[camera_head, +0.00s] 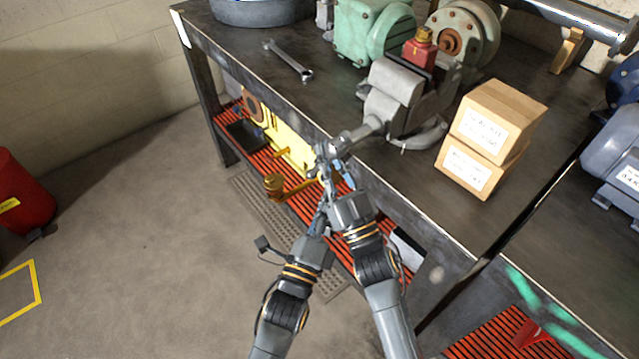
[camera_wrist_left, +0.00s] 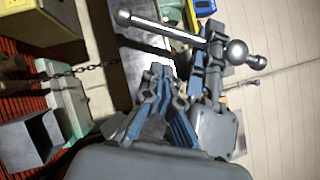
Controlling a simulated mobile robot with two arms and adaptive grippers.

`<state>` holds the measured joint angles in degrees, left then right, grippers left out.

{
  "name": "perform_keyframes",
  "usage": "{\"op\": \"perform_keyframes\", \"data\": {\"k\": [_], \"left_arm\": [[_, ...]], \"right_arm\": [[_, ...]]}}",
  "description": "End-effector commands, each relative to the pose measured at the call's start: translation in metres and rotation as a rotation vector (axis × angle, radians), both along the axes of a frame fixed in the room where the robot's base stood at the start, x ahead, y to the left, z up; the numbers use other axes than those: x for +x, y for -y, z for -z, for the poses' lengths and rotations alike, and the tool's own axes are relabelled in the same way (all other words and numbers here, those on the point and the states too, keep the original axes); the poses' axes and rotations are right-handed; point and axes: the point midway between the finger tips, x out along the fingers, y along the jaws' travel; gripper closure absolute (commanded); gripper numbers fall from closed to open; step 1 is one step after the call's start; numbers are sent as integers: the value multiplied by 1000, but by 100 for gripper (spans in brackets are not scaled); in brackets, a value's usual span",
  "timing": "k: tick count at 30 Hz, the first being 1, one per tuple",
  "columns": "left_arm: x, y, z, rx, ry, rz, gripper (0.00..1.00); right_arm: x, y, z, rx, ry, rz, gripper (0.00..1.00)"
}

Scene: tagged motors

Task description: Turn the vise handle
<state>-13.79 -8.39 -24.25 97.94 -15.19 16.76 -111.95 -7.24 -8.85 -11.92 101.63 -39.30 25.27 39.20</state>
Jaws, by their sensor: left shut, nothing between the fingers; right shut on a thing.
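The grey vise (camera_head: 397,92) is mounted at the front edge of the dark workbench. Its screw points out past the edge, with the vise handle (camera_head: 324,152) at its outer end. In the left wrist view the handle (camera_wrist_left: 178,33) is a metal bar with a ball at its end. My right gripper (camera_head: 338,172) is shut on the handle; it also shows in the left wrist view (camera_wrist_left: 207,70), gripping near the ball end. My left gripper (camera_head: 323,196) is shut and empty, just below and left of the right one. Its closed fingers (camera_wrist_left: 162,85) show apart from the handle.
Two stacked cardboard boxes (camera_head: 490,125) stand right of the vise. A wrench (camera_head: 288,61) lies left of it, and green machines (camera_head: 370,30) stand behind. Under the bench is an orange slatted shelf (camera_head: 225,124) with yellow equipment (camera_head: 280,135).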

Motion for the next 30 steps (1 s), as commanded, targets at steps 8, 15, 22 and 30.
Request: {"op": "perform_keyframes", "data": {"k": [8, 15, 22, 30], "left_arm": [[24, -13, -14, 1, 1, -1, 100], [26, -15, -14, 1, -1, -2, 100], [29, -16, -16, 9, 11, -3, 100], [38, -23, -22, 37, 53, -6, 100]], "right_arm": [[-1, -2, 7, -5, -13, -4, 100], [-1, -2, 7, -5, -13, -4, 100], [-1, -2, 7, -5, -13, -4, 100], [-1, -2, 7, -6, -13, -3, 100]]}}
